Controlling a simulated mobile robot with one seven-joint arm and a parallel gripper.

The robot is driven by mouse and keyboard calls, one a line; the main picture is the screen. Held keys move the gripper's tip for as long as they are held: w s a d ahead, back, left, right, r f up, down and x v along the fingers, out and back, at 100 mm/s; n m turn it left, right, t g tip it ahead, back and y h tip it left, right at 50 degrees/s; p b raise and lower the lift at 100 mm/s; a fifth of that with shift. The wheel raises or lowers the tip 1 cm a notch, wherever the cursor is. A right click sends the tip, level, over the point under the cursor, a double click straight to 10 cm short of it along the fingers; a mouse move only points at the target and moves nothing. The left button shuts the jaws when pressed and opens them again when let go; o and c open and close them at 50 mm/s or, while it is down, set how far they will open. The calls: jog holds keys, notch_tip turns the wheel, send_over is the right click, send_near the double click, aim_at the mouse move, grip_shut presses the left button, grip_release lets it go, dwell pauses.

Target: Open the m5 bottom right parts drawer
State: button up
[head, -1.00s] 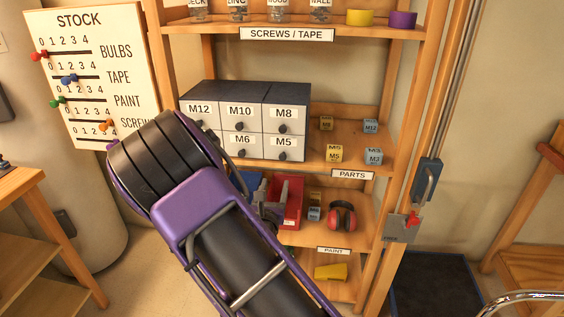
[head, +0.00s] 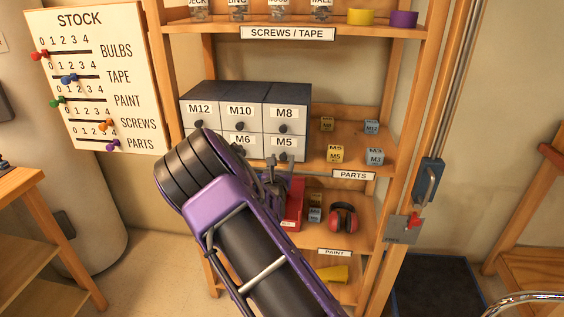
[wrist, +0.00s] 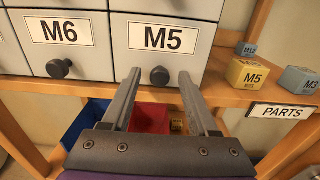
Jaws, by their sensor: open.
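The M5 drawer (head: 286,147) is the bottom right front of a grey drawer cabinet, with a dark round knob and an M5 label. It looks shut, flush with its neighbours. In the wrist view the M5 drawer (wrist: 160,48) fills the upper middle, and its knob (wrist: 159,76) shows between and just beyond the fingertips. My gripper (wrist: 160,80) is open, one finger on each side of the knob in the picture; I cannot tell whether it touches. In the head view my gripper (head: 270,165) is small, just below and in front of the M5 drawer.
The M6 drawer (wrist: 62,40) is directly left. Small labelled blocks, such as the yellow M5 block (wrist: 248,74), stand on the shelf to the right. A red bin (head: 293,205) and red earmuffs (head: 343,218) are on the shelf below. A wooden post (head: 403,150) bounds the shelf at right.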

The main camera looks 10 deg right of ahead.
jog(key=shift+c, duration=0.3)
grip_shut()
dwell(1.1)
